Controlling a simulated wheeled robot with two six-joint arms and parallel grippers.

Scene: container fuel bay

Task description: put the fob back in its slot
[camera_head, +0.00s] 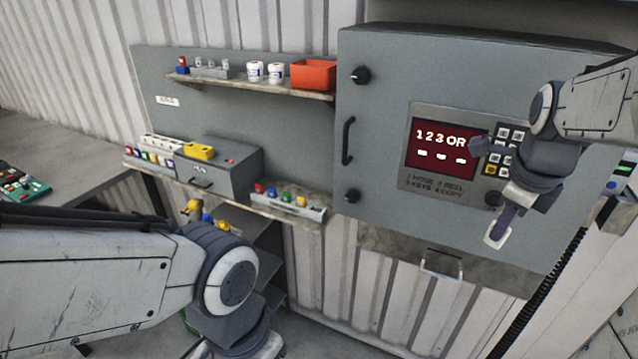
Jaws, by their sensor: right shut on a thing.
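My right gripper (508,208) hangs in front of the grey cabinet, to the right of its red display. It is shut on a small purple piece with a pale end, which I take to be the fob (497,234); the jaws hide part of it. Several coloured fob-like pieces sit in a pale holder (309,209) on the lower shelf, and more stand in a rack (150,158) at its left end. I cannot tell which slot is empty. My left arm is low at the left, its fingertips below the frame.
The grey cabinet (385,115) has a keypad (503,150), black handle and knobs. The upper shelf (250,85) holds white tubs and an orange bin (313,75). A grey box (215,170) stands on the lower shelf. A black hose (540,305) hangs at right.

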